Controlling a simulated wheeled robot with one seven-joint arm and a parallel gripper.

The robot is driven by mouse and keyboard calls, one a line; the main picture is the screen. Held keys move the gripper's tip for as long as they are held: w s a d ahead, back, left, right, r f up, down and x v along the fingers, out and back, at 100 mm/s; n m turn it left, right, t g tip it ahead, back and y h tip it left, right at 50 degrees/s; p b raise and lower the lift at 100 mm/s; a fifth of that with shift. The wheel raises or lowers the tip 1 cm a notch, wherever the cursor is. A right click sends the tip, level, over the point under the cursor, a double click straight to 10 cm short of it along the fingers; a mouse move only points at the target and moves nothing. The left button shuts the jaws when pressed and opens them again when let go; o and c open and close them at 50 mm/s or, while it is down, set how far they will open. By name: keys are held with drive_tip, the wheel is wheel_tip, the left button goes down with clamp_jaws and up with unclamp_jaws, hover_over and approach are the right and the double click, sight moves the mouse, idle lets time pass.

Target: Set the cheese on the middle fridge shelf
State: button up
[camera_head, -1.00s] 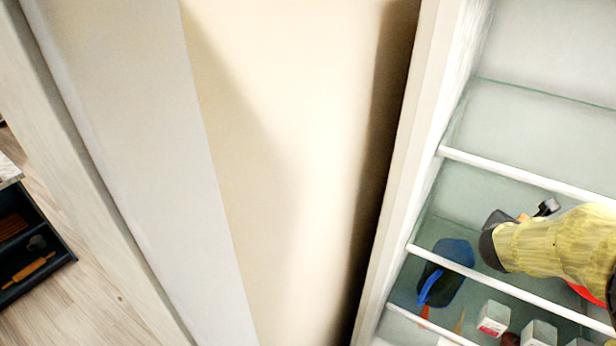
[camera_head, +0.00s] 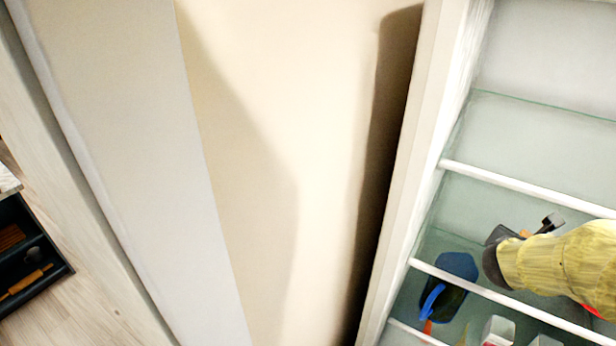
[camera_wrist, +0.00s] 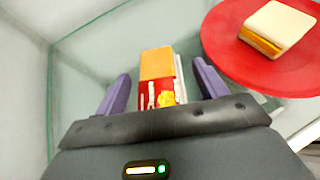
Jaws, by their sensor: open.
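The cheese (camera_wrist: 157,65), which I take to be the orange-topped package with a red printed front, stands on a glass fridge shelf (camera_wrist: 85,80). It lies between the two purple fingers of my gripper (camera_wrist: 161,72) in the wrist view. The fingers are spread, with a visible gap on each side of the package. In the head view, my gripper (camera_head: 520,232) reaches into the fridge above a white-edged shelf (camera_head: 480,287). Only a small orange patch shows beside it there; my yellow arm covers most of that spot.
A red plate (camera_wrist: 225,50) with a sandwich (camera_wrist: 277,28) sits close on the right in the wrist view. A blue item (camera_head: 456,268) and white cartons (camera_head: 498,331) are below the white-edged shelf. The fridge's side wall (camera_head: 410,190) stands left of my arm.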

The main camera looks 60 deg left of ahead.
drive_tip(key=shift+s+d+r+p, duration=0.1)
drive_tip(key=shift+s+r+p, duration=0.05)
drive_tip(key=shift+r+p, duration=0.6)
drive_tip(key=a+b+v, duration=0.1)
drive_tip(key=b+v, duration=0.2)
drive_tip(key=v, duration=0.8)
drive_tip(key=shift+s+d, duration=0.25)
drive_tip(key=shift+d, duration=0.05)
drive_tip(key=shift+f, duration=0.15)
